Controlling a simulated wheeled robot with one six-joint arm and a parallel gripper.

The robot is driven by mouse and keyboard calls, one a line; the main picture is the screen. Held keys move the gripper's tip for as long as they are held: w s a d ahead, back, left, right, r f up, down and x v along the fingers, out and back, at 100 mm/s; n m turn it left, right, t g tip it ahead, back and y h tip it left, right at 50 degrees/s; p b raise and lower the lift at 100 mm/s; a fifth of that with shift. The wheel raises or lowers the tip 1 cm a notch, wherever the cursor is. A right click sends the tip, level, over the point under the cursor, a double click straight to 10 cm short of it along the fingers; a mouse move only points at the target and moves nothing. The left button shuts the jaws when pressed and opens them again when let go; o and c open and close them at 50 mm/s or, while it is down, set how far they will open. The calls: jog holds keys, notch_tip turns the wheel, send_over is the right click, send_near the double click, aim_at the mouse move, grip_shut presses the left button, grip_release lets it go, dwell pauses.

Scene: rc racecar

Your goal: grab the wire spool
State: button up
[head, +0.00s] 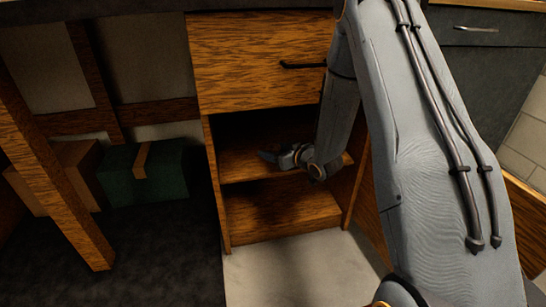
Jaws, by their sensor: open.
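My arm reaches down from the right side of the head view into the open wooden shelf unit (252,233). My gripper (270,157) is inside the upper open compartment, just above its shelf board, pointing left. It is small and dark in this view, and its jaws are open. I see no wire spool that I can make out. The back of the compartment is in deep shadow, and my arm covers its right part.
A closed drawer (250,62) with a dark handle sits above the compartment. Wooden side walls stand close around my gripper. At the left are a green box (160,185), a brown box (80,160) and a wooden post (55,185). The pale floor (300,275) in front is clear.

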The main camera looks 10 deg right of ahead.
jog(key=shift+w+a+f, duration=0.15)
jog(key=shift+w, duration=0.15)
jog(key=c, duration=1.2)
